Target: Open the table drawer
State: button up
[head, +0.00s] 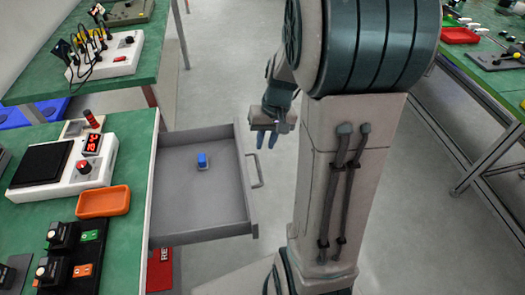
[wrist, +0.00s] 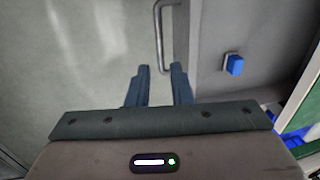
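The table drawer (head: 199,217) is pulled well out from under the green table at the left in the head view. Its floor also shows in the wrist view (wrist: 215,84). The bar handle (head: 257,171) is on the drawer's front face; in the wrist view the handle (wrist: 159,35) stands beyond my fingertips.
A small blue item (head: 202,160) lies in the drawer. The table (head: 128,220) holds a hot plate (head: 42,164), an orange tray (head: 103,201) and black switch boxes (head: 62,237). Another green table (head: 20,75) stands behind. Grey floor is clear right of the drawer.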

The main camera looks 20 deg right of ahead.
jog(key=shift+s+d+r, duration=0.1)
jog(key=shift+d+r, duration=0.1)
jog(key=shift+r, duration=0.95)
jog(key=shift+d+r, duration=0.2)
jog(key=shift+r, duration=0.9)
jog(key=s+a+r+n+t+h+p, duration=0.1)
jog(key=s+a+r+p, duration=0.3)
jog(key=r, duration=0.3)
jog(key=s+a+r+n+t+h+p, duration=0.1)
jog(key=s+a+r+p, duration=0.3)
jog(key=s+r+p, duration=0.3)
jog(key=shift+s+a+r, duration=0.2)
jog(key=shift+a+r, duration=0.1)
jog(key=shift+r, duration=0.45)
